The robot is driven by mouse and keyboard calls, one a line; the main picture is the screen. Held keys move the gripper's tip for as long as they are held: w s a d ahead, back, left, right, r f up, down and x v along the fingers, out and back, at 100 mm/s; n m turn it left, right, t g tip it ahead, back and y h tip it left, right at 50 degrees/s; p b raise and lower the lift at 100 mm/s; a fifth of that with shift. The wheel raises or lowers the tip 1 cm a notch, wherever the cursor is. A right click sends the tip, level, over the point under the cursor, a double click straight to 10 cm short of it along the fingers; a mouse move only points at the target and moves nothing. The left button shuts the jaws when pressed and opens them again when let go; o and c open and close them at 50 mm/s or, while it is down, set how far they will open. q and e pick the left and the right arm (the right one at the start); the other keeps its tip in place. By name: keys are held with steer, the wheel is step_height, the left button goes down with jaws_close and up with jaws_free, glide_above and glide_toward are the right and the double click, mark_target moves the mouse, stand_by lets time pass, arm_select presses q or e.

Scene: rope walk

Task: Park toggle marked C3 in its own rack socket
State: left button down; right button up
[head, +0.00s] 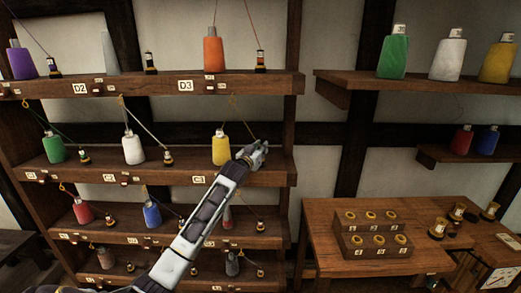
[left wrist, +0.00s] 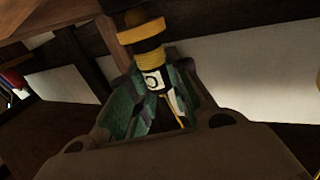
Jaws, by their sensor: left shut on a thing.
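My left gripper (head: 260,147) is at the right end of the shelf with the yellow cone (head: 221,148). In the left wrist view the gripper (left wrist: 155,95) is shut on a toggle (left wrist: 142,33) with yellow and black bands. The toggle carries a white label with one round character showing; the rest cannot be read. A yellow thread runs down beside it between the fingers. In the head view the gripper hides the toggle. A white tag (head: 198,179), seemingly C3, is on the shelf edge below the yellow cone. My right gripper is not in view.
The tall rack (head: 285,180) holds several cones and small toggles, with threads strung between levels. A stepped block (head: 346,244) with several yellow-ringed pieces stands on the right table (head: 315,215). Wall shelves (head: 345,82) with more cones are above it.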

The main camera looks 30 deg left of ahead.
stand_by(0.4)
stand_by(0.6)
arm_select(q)
steer(key=shift+p, duration=0.45)
steer(key=shift+f, duration=0.1)
stand_by(0.4)
steer(key=shift+f+b, duration=0.3)
steer(key=shift+f, duration=0.2)
steer(key=c, duration=1.6)
jaws_free()
steer(key=shift+s, duration=0.2)
